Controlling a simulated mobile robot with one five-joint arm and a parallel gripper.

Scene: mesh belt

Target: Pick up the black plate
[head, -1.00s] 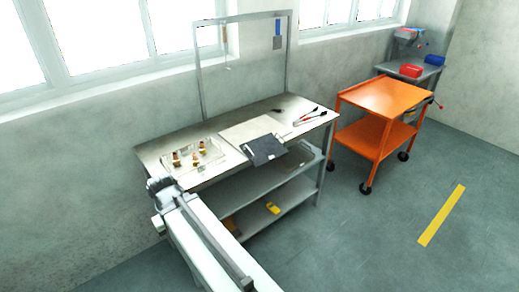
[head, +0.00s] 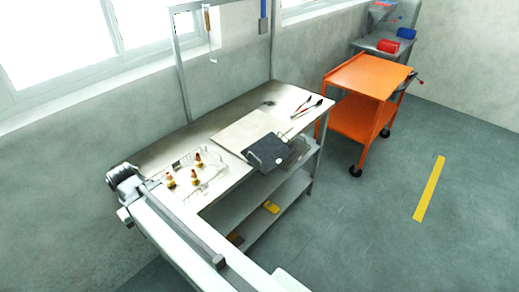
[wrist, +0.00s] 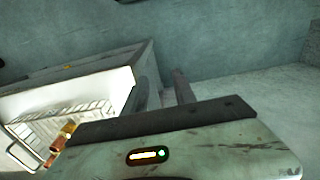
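The black plate (head: 268,152) is a flat, dark, square sheet. It lies at the front edge of the metal table (head: 222,115), partly over a pale board (head: 243,131), with thin wire-like loops near its front. My arm crosses the lower left of the head view, and its end is left of the table, well away from the plate. In the wrist view my gripper (wrist: 163,92) shows two dark fingers set apart with nothing between them. The plate is not visible in the wrist view.
A clear wire tray (head: 195,175) with several small brass-and-red pieces is on the table's left; it also shows in the wrist view (wrist: 62,115). A frame rises behind. An orange cart (head: 365,78) stands right; floor in front is free.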

